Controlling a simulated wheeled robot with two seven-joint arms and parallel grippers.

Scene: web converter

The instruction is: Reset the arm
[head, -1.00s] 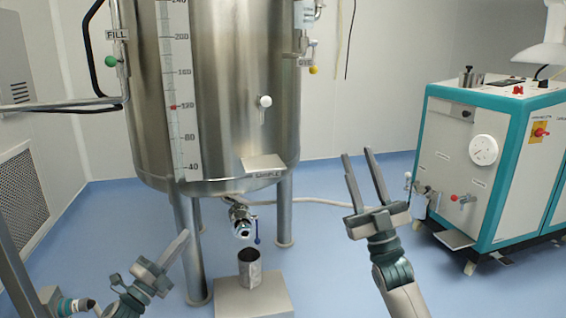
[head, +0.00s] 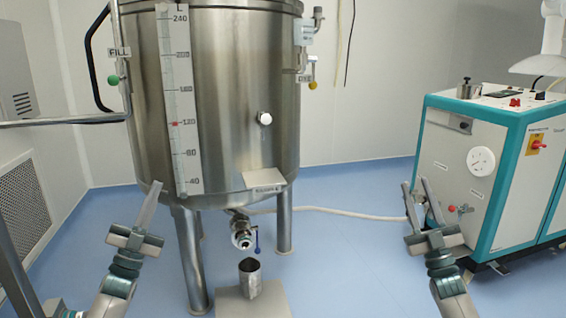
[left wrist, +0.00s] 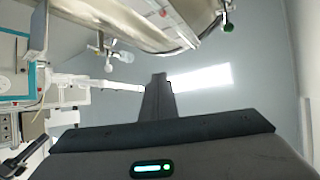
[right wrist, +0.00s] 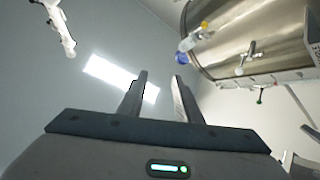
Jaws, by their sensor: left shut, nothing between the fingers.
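My left gripper (head: 154,186) points up in front of the lower left of the steel tank in the head view. Its fingers are together and empty; they also show as one dark block in the left wrist view (left wrist: 158,78). My right gripper (head: 415,183) points up at the right, in front of the floor and just left of the teal and white machine. Its two fingers stand apart with nothing between them, as the right wrist view (right wrist: 161,78) also shows. Neither gripper visibly holds anything.
A large steel tank (head: 235,100) on legs fills the middle left. Below its outlet valve (head: 242,232) a metal cup (head: 250,278) stands on a grey block (head: 275,303). A teal and white machine (head: 465,150) stands at right.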

